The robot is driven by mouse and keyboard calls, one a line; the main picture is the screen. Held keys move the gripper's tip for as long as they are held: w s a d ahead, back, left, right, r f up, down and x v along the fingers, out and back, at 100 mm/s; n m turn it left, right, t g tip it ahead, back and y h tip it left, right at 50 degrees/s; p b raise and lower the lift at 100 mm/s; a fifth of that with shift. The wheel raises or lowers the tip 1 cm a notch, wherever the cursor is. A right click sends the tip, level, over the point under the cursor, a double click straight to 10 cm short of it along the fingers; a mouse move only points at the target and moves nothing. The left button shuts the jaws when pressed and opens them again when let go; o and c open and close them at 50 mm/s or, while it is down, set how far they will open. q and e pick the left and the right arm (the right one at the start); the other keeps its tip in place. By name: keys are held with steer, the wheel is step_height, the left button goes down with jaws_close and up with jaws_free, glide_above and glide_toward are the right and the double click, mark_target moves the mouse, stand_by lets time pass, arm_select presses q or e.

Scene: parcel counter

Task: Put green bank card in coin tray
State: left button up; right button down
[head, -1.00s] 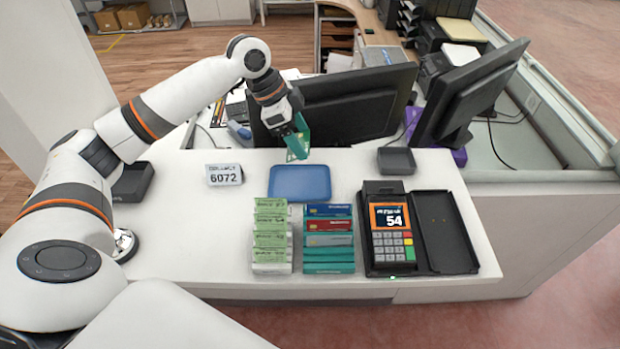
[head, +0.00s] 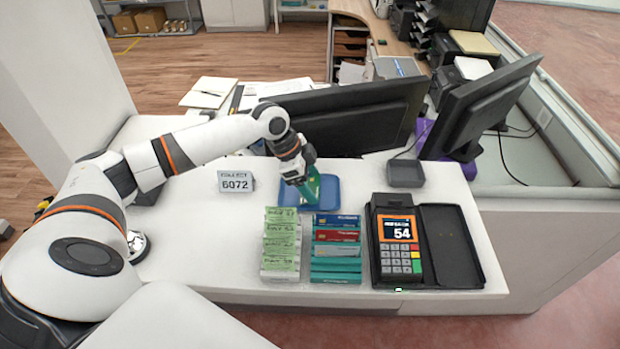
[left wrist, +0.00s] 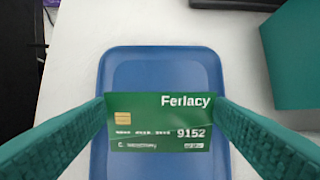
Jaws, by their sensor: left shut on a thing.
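The green bank card (left wrist: 160,122), printed "Ferlacy" and 9152, is held between the teal fingers of my left gripper (left wrist: 160,125) in the left wrist view. In the head view my left gripper (head: 309,190) is over the blue tray (head: 329,198), which is the only coin-tray-like shallow tray under the card. The blue tray also fills the middle of the left wrist view (left wrist: 160,68). The card is above the tray; the height of the gap is hard to tell. My right gripper is not in view.
In front of the tray are a stack of green banknotes (head: 281,240) and a rack of cards (head: 336,250). A card terminal (head: 398,240) stands to the right. A sign (head: 236,182) reading 6072 is left of the tray.

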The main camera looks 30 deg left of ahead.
arm_select(q)
steer(key=o, duration=0.9)
steer(key=shift+f, duration=0.1)
steer(key=shift+o, duration=0.2)
steer(key=b+v, duration=0.2)
steer(key=v, duration=1)
steer(key=shift+b, duration=0.4)
